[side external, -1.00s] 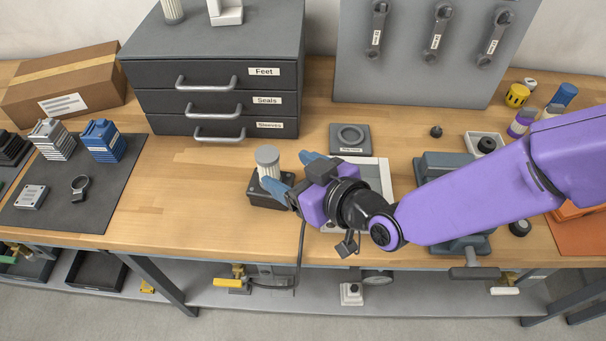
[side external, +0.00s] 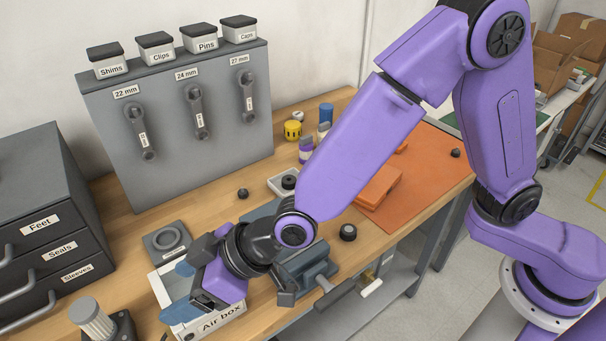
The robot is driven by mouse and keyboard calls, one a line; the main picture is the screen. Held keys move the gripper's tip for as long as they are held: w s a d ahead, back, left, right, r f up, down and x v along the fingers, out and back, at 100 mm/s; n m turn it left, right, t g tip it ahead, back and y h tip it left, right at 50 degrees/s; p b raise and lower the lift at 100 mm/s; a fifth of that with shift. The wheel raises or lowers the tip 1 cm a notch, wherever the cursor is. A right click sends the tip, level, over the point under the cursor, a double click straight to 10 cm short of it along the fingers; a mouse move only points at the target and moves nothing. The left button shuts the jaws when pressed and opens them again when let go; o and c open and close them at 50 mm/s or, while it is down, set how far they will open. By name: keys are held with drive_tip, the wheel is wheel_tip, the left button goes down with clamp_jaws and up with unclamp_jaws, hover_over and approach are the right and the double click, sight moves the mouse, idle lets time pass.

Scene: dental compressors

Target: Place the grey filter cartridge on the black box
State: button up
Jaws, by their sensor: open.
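The grey filter cartridge (side external: 93,318), pleated with a flat grey cap, stands upright at the bottom left. It appears to rest on the black box (side external: 123,325), which is partly cut off by the frame's lower edge. My gripper (side external: 178,290) is open and empty, with its blue fingers spread apart. It is to the right of the cartridge, clear of it, over the white tray labelled "Air box" (side external: 157,287). My gripper and its fingers hide part of that tray.
A dark drawer cabinet (side external: 40,225) stands at left. A grey wrench panel (side external: 180,140) rises behind. A grey plate with a ring (side external: 167,240) lies behind the tray. A grey vise (side external: 308,268) is right of my gripper. An orange mat (side external: 425,165) lies farther right.

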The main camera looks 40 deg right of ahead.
drive_tip(key=s+d+r+g+h, duration=0.1)
drive_tip(key=s+d, duration=0.4)
drive_tip(key=d, duration=0.9)
drive_tip(key=s+d+r+n+g+h, duration=0.1)
drive_tip(key=s+d+h, duration=0.3)
drive_tip(key=d, duration=1)
drive_tip(key=s+d+r+n+g+h, duration=0.1)
drive_tip(key=s+d+g+h, duration=0.2)
drive_tip(key=s+d, duration=0.4)
drive_tip(key=d, duration=0.7)
drive_tip(key=shift+s+d+r, duration=0.15)
drive_tip(key=shift+s+d, duration=0.1)
drive_tip(key=shift+s, duration=0.1)
